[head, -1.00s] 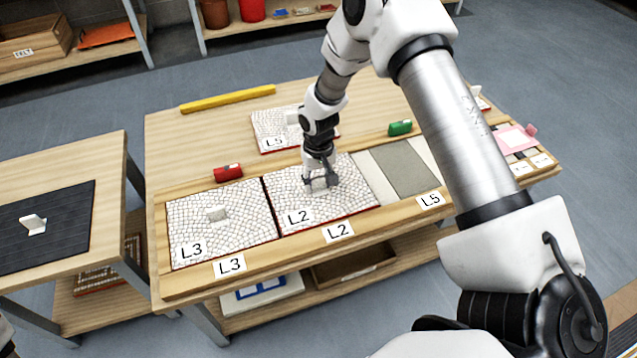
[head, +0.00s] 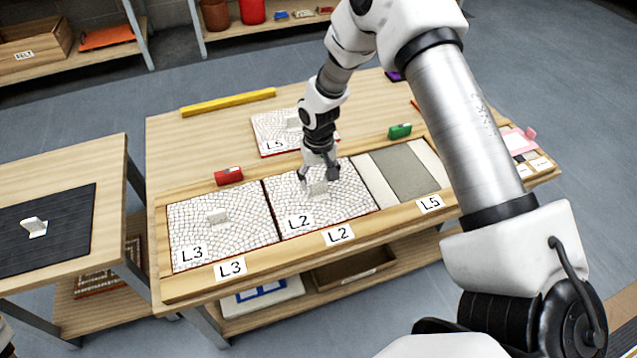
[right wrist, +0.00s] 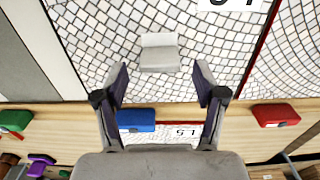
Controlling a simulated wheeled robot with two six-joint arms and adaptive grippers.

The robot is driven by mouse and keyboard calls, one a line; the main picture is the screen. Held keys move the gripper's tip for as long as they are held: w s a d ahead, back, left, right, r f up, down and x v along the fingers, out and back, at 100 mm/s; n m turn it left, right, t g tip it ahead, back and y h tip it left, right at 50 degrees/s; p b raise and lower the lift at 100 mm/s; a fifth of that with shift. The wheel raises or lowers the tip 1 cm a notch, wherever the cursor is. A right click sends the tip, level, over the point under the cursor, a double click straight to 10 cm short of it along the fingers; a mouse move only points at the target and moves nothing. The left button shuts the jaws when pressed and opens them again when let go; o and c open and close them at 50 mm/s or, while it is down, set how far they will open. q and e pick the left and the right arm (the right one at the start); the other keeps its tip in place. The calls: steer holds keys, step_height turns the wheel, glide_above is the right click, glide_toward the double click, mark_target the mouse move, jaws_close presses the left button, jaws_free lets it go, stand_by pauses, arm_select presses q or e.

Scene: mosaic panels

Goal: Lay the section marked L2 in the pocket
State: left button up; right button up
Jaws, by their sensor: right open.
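The section marked L2 (head: 345,203), a white mosaic panel with a small upright handle (head: 318,188), lies in the pocket behind the L2 label (head: 338,234) on the wooden frame. It looks flat, beside the L3 section. My right gripper (head: 318,172) is open and empty just above the handle. In the right wrist view, the white handle (right wrist: 159,52) stands clear between and beyond the open fingertips (right wrist: 160,76), with the mosaic around it. My left gripper is not in view.
The L3 section (head: 190,225) fills the left pocket. The L5 pocket (head: 405,168) shows bare grey. The L5 section (head: 268,122) lies behind the frame. Red (head: 228,175), green (head: 400,131) and blue (right wrist: 136,120) blocks sit along the frame's back edge. A yellow bar (head: 228,100) lies farther back.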

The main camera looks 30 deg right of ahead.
mark_target(319, 183)
step_height(319, 183, up, 9)
steer(key=p, duration=0.1)
steer(key=shift+s, duration=0.1)
stand_by(0.4)
